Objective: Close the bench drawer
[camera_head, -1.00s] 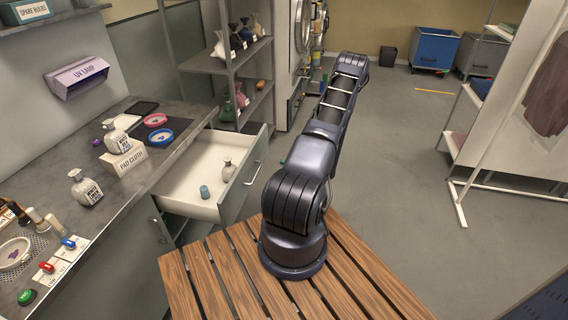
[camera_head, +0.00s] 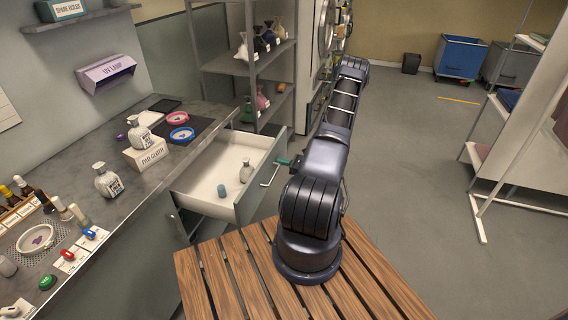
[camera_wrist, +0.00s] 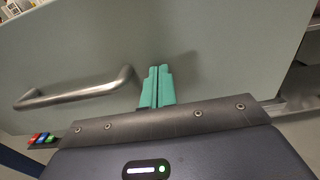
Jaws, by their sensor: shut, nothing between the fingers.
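The bench drawer (camera_head: 212,199) stands open, pulled out from under the grey workbench, with a small blue cup (camera_head: 221,190) and a pale bottle (camera_head: 245,171) inside. Its grey front panel (camera_wrist: 215,50) fills most of the wrist view, with the metal bar handle (camera_wrist: 80,92) at left. My gripper (camera_head: 284,162) is at the outer side of the drawer front, near the handle's far end. In the wrist view its green fingers (camera_wrist: 157,86) are together and empty, just right of the handle and close to the panel. I cannot tell whether they touch it.
The workbench (camera_head: 137,193) holds bottles, a pad cloth box (camera_head: 147,153) and dishes. A shelf rack (camera_head: 246,69) stands behind the drawer. Wooden slats (camera_head: 225,275) lie under my arm base. The floor to the right is clear up to a white rail frame (camera_head: 477,215).

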